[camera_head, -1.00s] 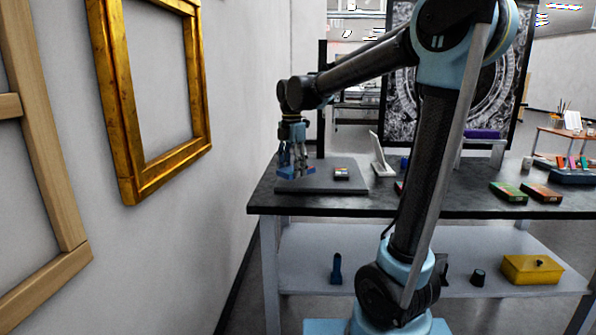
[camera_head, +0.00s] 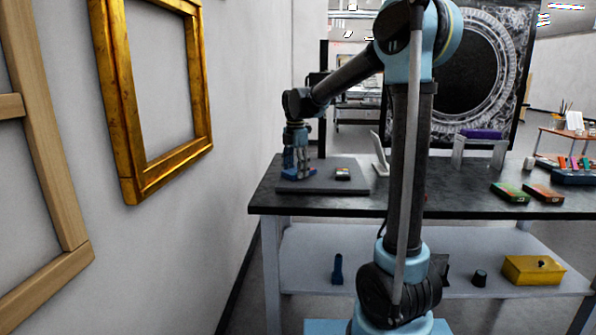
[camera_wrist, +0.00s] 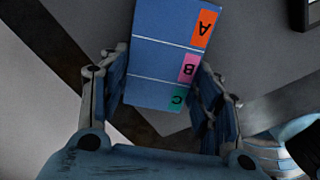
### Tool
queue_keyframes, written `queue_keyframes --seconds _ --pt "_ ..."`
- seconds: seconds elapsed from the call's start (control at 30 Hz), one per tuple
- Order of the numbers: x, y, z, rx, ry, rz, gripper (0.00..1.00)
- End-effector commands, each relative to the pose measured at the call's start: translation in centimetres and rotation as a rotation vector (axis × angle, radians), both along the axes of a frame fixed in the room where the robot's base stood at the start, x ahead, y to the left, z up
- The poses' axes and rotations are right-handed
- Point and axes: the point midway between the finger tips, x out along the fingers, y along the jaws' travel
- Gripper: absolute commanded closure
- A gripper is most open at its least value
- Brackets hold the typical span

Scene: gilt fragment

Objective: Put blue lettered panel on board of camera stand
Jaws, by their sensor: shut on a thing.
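The blue lettered panel (camera_wrist: 162,45) carries orange, pink and green tabs marked A, B and C in the wrist view. My gripper (camera_wrist: 162,88) is shut on it, with one finger along each side. In the head view, my gripper (camera_head: 299,173) points down over the left part of the camera stand's grey board (camera_head: 325,187). The stand's dark column (camera_head: 323,110) rises behind my gripper.
A white upright plate (camera_head: 380,155) stands right of the board. The dark table (camera_head: 440,200) also holds coloured boxes (camera_head: 510,192). A gold frame (camera_head: 127,110) hangs on the left wall.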

Motion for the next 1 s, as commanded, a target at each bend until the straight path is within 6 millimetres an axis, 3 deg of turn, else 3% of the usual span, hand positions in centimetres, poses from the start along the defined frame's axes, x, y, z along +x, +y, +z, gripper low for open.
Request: queue_keyframes --seconds 0.27,0.3,0.4,0.77,1.0 --pt "0.0 -0.1 -0.1 0.000 0.000 -0.001 0.72" --pt "0.0 -0.1 -0.2 0.000 0.000 -0.001 0.40" --pt "0.0 -0.1 -0.2 0.000 0.000 -0.001 0.22" --pt "0.0 -0.1 -0.1 0.000 0.000 -0.002 0.22" --pt "0.0 -0.1 2.2 0.000 0.000 -0.002 0.22"
